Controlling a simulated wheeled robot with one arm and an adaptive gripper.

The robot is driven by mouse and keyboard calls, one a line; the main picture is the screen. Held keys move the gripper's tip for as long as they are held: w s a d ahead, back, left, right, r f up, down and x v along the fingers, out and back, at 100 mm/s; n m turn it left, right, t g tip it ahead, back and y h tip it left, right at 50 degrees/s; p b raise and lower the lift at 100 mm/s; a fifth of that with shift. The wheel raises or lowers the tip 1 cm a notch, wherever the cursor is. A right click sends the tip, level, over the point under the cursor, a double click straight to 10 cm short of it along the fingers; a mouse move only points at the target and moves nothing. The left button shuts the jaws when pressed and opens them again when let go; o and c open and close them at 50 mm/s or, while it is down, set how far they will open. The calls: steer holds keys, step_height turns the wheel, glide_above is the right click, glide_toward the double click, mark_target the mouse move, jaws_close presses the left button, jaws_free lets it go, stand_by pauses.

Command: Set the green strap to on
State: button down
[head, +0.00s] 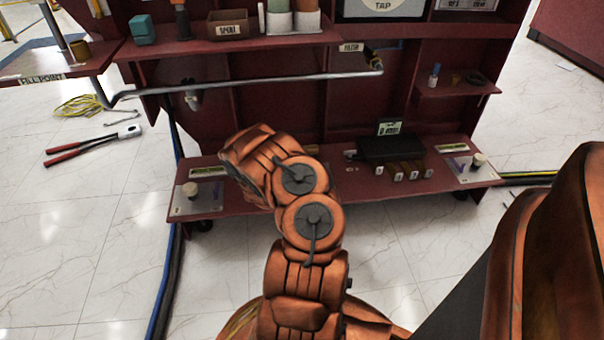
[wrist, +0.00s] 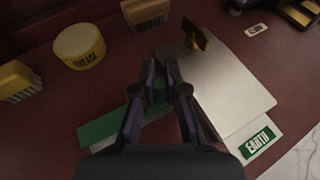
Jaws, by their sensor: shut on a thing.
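In the wrist view, my gripper (wrist: 166,88) has its two dark fingers closed on a small green piece at the fingertips. The green strap (wrist: 105,126) lies flat on the dark red shelf, running from the lower left toward the fingers, which cover part of it. Whether it joins the green piece under the fingers I cannot tell. A pale metal plate (wrist: 222,80) lies to the right, with a brass wing-shaped piece (wrist: 195,34) at its far end and a green EARTH label (wrist: 258,142) at its near corner. In the head view my arm hides the gripper and strap.
A round yellow tin (wrist: 79,46), a yellow block (wrist: 17,82) and a brush-like block (wrist: 145,13) stand beyond the fingers. In the head view, the low red shelf also holds a black case (head: 386,148). A metal pipe (head: 260,80) crosses above.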

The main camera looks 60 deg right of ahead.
steer(key=shift+w, duration=0.1)
steer(key=c, duration=1.2)
jaws_free()
steer(key=shift+a, duration=0.15)
steer(key=v, duration=1.1)
steer(key=shift+a, duration=0.3)
steer(key=shift+r, duration=0.15)
steer(key=shift+r, duration=0.1)
